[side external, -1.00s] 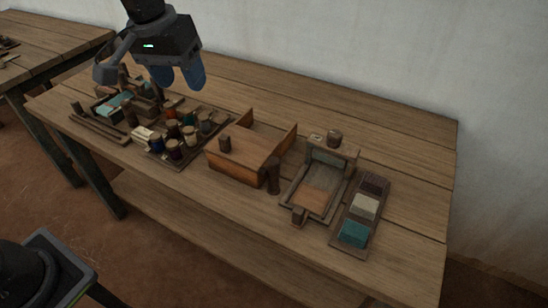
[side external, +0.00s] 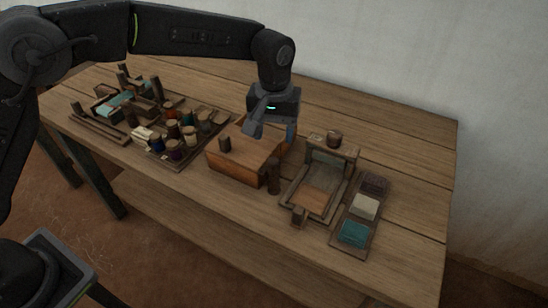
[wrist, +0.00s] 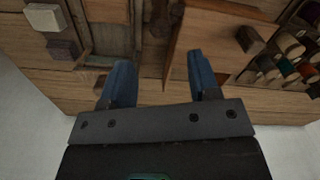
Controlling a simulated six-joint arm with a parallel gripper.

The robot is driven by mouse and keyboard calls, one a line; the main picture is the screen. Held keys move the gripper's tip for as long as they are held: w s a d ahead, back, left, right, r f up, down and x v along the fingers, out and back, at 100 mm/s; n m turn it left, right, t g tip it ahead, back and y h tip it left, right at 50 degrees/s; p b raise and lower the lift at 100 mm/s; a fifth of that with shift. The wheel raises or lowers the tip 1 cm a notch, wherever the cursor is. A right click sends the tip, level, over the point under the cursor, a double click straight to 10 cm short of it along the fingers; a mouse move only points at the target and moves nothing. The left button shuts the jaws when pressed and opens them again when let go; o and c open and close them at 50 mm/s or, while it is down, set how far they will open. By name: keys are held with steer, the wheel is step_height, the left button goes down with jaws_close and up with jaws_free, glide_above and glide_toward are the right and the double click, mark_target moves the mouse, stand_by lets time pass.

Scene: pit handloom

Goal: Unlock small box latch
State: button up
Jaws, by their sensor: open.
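The small wooden box (side external: 236,165) stands mid-table, with a flat brown top and a raised side panel at its back right. A short dark peg (side external: 225,143) stands at its front left top edge; it also shows in the wrist view (wrist: 249,38). A dark upright post (side external: 273,177) stands by the box's right front corner. I cannot tell which part is the latch. My gripper (side external: 272,134) is above the back right of the box and hides part of it. In the wrist view my gripper (wrist: 161,76) is open, with nothing visibly held between its blue fingers.
A tray of thread spools (side external: 183,134) is left of the box. A wooden frame (side external: 318,190) and a tray with colored blocks (side external: 361,214) are to the right. A small loom model (side external: 118,104) sits far left. The table's back right is clear.

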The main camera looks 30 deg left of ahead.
mark_target(274, 160)
step_height(274, 160, down, 8)
steer(key=shift+f, duration=0.15)
stand_by(0.3)
steer(key=c, duration=0.9)
